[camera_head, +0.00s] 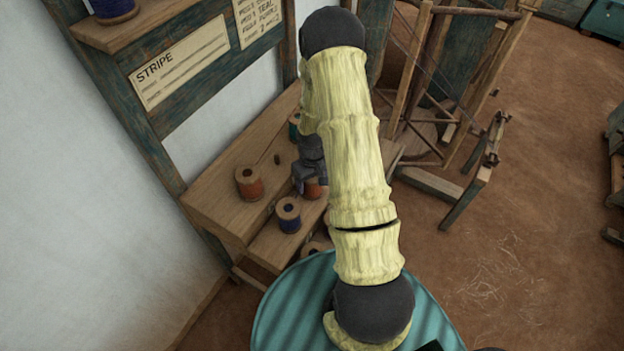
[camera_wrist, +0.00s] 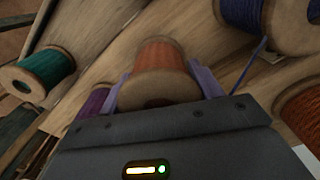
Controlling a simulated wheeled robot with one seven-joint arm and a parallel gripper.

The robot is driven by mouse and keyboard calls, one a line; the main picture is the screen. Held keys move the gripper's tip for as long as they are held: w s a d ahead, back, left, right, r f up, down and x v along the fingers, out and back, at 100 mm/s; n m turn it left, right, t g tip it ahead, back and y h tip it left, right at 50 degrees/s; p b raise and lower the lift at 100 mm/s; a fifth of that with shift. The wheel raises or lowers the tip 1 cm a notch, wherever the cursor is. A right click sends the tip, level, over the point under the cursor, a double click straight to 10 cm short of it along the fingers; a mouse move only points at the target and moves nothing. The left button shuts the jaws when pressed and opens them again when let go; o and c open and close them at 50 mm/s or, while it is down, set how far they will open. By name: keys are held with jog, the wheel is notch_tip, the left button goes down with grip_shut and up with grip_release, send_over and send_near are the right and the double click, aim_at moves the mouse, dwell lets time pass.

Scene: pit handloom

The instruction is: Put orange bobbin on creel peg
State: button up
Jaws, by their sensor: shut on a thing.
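An orange bobbin (camera_wrist: 160,58) with pale wooden flanges sits between the two lilac fingers of my gripper (camera_wrist: 161,84) in the wrist view. My gripper is shut on it. In the head view my gripper (camera_head: 309,178) is over the wooden bench, with the orange bobbin (camera_head: 313,189) partly hidden at its tip. I cannot tell whether the bobbin touches the wood below. A second orange bobbin (camera_head: 249,183) stands on the bench to the left. A small brown knob (camera_head: 277,159) on the bench may be a peg. I cannot make out the creel peg for certain.
A blue bobbin (camera_head: 289,215) stands on the lower step, close to my gripper. A green bobbin (camera_head: 294,125) is behind it, and a purple bobbin (camera_wrist: 92,104) shows in the wrist view. A STRIPE card (camera_head: 180,62) hangs above. The loom frame (camera_head: 440,90) stands to the right.

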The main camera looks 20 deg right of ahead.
jog(key=shift+f, duration=0.15)
jog(key=o, duration=1.1)
jog(key=shift+o, duration=0.5)
jog(key=shift+o, duration=0.7)
jog(key=shift+r+p, duration=2.45)
jog(key=shift+r, duration=1.05)
jog(key=shift+r, duration=0.1)
